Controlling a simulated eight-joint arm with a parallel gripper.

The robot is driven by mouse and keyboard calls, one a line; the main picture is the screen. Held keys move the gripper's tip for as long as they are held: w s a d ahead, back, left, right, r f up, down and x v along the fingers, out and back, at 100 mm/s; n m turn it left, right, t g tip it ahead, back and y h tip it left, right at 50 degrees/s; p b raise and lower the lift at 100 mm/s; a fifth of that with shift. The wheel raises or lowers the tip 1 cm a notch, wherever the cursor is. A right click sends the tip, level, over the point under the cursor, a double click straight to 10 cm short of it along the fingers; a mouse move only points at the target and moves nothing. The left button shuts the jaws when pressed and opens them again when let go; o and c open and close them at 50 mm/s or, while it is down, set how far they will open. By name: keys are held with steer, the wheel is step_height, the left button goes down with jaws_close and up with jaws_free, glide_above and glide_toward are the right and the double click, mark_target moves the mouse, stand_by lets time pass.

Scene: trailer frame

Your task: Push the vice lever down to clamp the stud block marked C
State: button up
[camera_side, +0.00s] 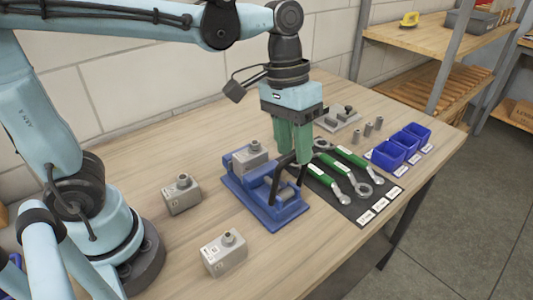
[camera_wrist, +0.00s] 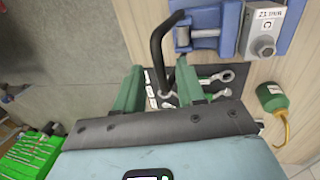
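The blue vice (camera_side: 262,197) stands on the wooden table, and a grey stud block (camera_side: 250,158) sits in it. My gripper (camera_side: 297,158) points down over the lever side of the vice. In the wrist view my gripper's (camera_wrist: 159,72) green fingers are apart, one each side of the lever; contact is not clear.
Two loose stud blocks (camera_side: 182,195) (camera_side: 224,252) stand left of and in front of the vice. Green-handled wrenches (camera_side: 330,180) lie on a dark mat to the right. Blue bins (camera_side: 390,153) and small metal parts (camera_side: 368,129) stand behind. Shelves (camera_side: 430,40) are at the back.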

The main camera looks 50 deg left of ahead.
jaws_close()
stand_by(0.3)
steer(key=d+f+y, duration=0.2)
steer(key=d+f, duration=0.2)
steer(key=d, duration=0.4)
steer(key=shift+d+y, duration=0.35)
steer(key=shift+y, duration=0.05)
steer(key=c, duration=0.6)
jaws_free()
steer(key=shift+d, duration=0.1)
steer(key=o, duration=0.6)
